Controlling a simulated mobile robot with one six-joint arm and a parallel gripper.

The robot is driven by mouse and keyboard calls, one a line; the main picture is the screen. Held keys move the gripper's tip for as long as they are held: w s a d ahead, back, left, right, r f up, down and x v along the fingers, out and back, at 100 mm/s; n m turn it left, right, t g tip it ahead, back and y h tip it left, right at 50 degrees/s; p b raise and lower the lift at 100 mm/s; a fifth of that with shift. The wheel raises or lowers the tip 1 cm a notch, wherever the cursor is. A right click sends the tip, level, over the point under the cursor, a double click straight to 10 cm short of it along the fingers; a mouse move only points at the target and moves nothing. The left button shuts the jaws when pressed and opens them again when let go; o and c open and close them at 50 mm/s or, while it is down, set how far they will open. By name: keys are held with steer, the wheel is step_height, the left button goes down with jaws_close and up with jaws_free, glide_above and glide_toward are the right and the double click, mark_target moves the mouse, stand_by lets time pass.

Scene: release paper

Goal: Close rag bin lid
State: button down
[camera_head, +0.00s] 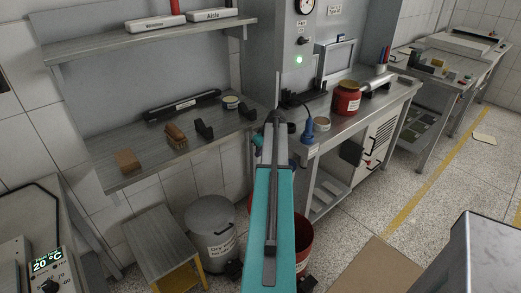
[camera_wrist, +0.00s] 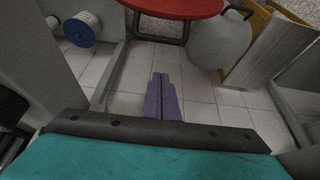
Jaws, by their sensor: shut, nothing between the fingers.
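A red round bin (camera_head: 304,238) stands on the floor, mostly hidden behind my teal arm in the head view. It is likely the rag bin. In the wrist view a flat red round surface (camera_wrist: 175,5) is cut off by the top edge, above a dark bar frame. I cannot tell whether this is the lid or how far the lid is open. My gripper (camera_wrist: 161,76) is shut and empty, its purple fingers apart from the red surface, with floor tiles behind them. I cannot make out the fingers in the head view.
A grey lidded dry-waste bin (camera_head: 212,232) stands left of the red bin, next to a wooden stool (camera_head: 160,245). A workbench (camera_head: 335,128) with a red jar (camera_head: 346,98) is at the right. A shelf (camera_head: 150,172) with brushes is at the left. Open floor lies at the right.

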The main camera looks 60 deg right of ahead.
step_height(320, 180, down, 6)
steer(key=s+p, duration=0.1)
steer(key=p, duration=0.2)
steer(key=shift+s+a, duration=0.15)
stand_by(0.5)
steer(key=shift+f, duration=0.15)
steer(key=shift+s, duration=0.15)
